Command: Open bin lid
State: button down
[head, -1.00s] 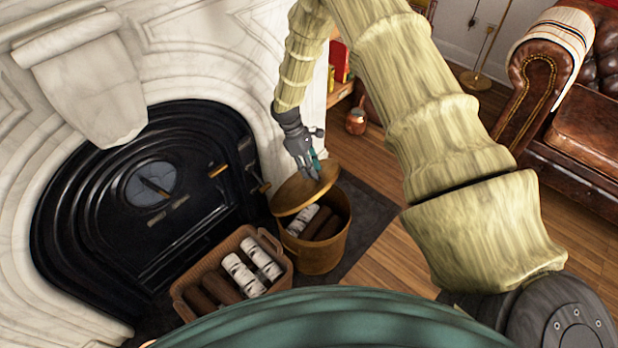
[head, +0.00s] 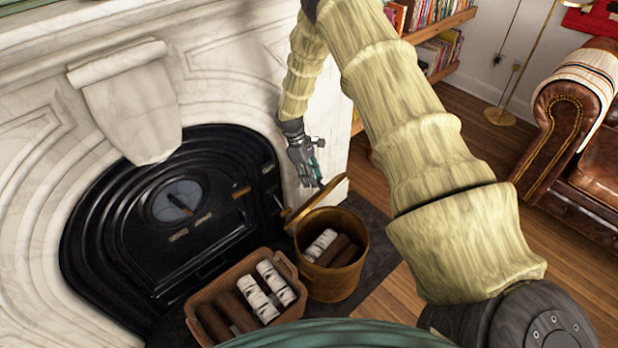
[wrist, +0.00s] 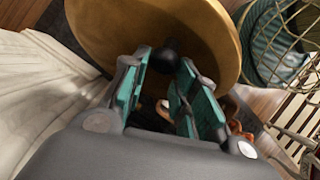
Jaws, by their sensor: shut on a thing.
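The round wooden bin (head: 336,278) stands on the dark hearth slab, with brown and white logs inside. Its wooden lid (head: 318,205) is tilted up steeply at the bin's far left edge, so the bin's mouth is uncovered. My gripper (head: 316,182) is at the upper part of the lid. In the wrist view the lid (wrist: 205,30) spreads behind the fingers, and my gripper (wrist: 172,88) has its teal pads on either side of the lid's black knob (wrist: 166,61). The exact contact is partly hidden.
A wicker basket (head: 203,297) of logs stands left of the bin. The black fireplace door (head: 170,220) and white marble surround (head: 130,105) are close on the left. A brown leather sofa (head: 590,165) is at the right, with clear wooden floor (head: 385,310) between.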

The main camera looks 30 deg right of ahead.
jog(key=shift+f, duration=0.15)
jog(key=c, duration=1.6)
grip_release()
jog(key=shift+w, duration=0.1)
jog(key=o, duration=0.4)
jog(key=shift+f, duration=0.1)
jog(key=shift+o, duration=0.3)
jog(key=shift+f, duration=0.1)
jog(key=shift+r, duration=0.25)
notch_tip(320, 180, up, 10)
jog(key=shift+f, duration=0.15)
